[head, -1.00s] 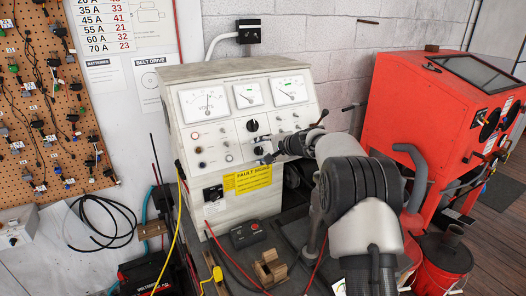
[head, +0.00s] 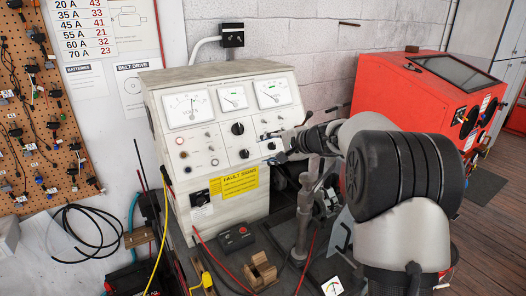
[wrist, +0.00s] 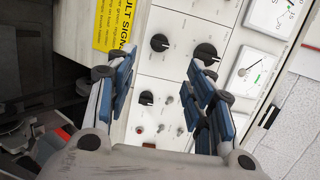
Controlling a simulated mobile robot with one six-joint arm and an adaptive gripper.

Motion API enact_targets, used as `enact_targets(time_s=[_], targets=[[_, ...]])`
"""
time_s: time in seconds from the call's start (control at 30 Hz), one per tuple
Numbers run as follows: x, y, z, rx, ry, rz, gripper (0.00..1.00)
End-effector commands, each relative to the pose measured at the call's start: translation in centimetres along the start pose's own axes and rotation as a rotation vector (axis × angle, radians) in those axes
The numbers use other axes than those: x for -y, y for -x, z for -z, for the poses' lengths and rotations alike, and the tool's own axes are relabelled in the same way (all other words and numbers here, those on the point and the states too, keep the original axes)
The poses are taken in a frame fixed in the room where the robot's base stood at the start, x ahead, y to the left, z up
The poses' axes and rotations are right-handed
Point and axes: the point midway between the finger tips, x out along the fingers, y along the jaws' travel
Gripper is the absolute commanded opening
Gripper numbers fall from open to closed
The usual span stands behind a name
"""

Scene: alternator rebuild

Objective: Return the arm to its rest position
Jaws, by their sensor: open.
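My gripper (head: 272,146) is in front of the right part of the white test bench panel (head: 207,139). In the wrist view my gripper (wrist: 160,82) shows two blue-padded fingers spread wide apart, with nothing between them. Behind the gap are black knobs (wrist: 159,42) and small switches on the panel. In the head view the fingertips overlap the panel's lower right knobs, and I cannot tell whether they touch it. My arm reaches in from the right, bent, and hides part of the bench's right side.
A red cabinet (head: 400,91) stands at the right. A black box with a red button (head: 236,237) and a wooden block (head: 260,273) lie on the bench top. Red and yellow cables (head: 174,235) run at the left. A pegboard (head: 40,120) hangs at the far left.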

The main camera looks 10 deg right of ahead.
Motion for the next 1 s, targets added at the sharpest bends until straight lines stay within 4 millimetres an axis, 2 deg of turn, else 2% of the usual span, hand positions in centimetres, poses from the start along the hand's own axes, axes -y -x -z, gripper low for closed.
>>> enact_targets(time_s=[0.33,0.47,0.57,0.63,0.73,0.87,1.0], targets=[[0.0,0.2,-0.1,0.001,0.001,-0.001,0.48],[0.3,1.2,-1.9,0.016,0.044,-0.023,0.48],[0.3,3.5,-5.6,0.043,0.134,-0.076,0.48],[-0.1,5.8,-9.0,0.068,0.224,-0.129,0.48],[-1.9,9.6,-13.9,0.104,0.362,-0.216,0.48],[-5.4,14.8,-19.3,0.142,0.542,-0.330,0.48],[-10.4,20.4,-23.6,0.168,0.734,-0.452,0.48]])
